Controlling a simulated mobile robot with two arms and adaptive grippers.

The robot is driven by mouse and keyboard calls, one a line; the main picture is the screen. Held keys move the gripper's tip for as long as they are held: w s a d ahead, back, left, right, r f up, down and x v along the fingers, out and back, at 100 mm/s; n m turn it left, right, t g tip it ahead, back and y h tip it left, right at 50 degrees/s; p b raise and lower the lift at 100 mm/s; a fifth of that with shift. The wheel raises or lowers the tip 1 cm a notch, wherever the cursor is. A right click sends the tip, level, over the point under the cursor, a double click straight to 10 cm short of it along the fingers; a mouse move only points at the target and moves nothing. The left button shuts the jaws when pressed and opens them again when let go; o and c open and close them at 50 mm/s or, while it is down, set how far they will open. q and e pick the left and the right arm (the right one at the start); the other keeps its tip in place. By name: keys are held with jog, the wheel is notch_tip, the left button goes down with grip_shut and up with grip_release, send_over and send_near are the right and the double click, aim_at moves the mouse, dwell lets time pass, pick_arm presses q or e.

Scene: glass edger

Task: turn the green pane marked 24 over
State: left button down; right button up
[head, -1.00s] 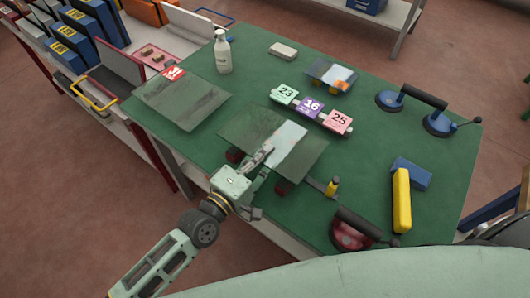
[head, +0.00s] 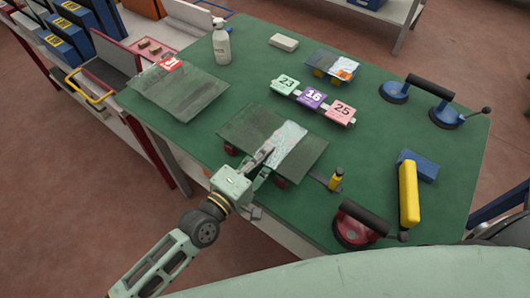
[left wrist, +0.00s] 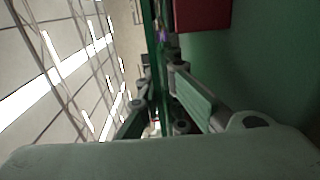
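A dark green see-through pane (head: 250,128) lies flat on dark red blocks (head: 280,182) near the table's front edge. A pale, glossy streak crosses it; no number shows on its upper face. My left gripper (head: 264,157) is at the pane's front edge. In the left wrist view the pane (left wrist: 156,40) is seen edge-on between the fingers (left wrist: 162,85), which look closed on it. A second green pane (head: 178,95) with a red label (head: 172,63) lies at the left of the table. My right gripper is out of view.
Number tiles (head: 312,98), a small pane (head: 333,66) on yellow supports, a spray bottle (head: 221,45) and a white block (head: 284,42) stand behind. Blue (head: 420,98) and red suction lifters (head: 355,225), and a yellow bar (head: 409,193), are at right.

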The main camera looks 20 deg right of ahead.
pick_arm(q)
jog(key=shift+f+b, duration=0.35)
jog(key=shift+b, duration=0.1)
dwell(0.5)
jog(key=c, duration=1.9)
grip_release()
jog(key=shift+o, duration=0.2)
jog(key=shift+s+f, duration=0.1)
jog(key=shift+f, duration=0.15)
jog(key=v, duration=1.2)
jog(key=shift+r, duration=0.2)
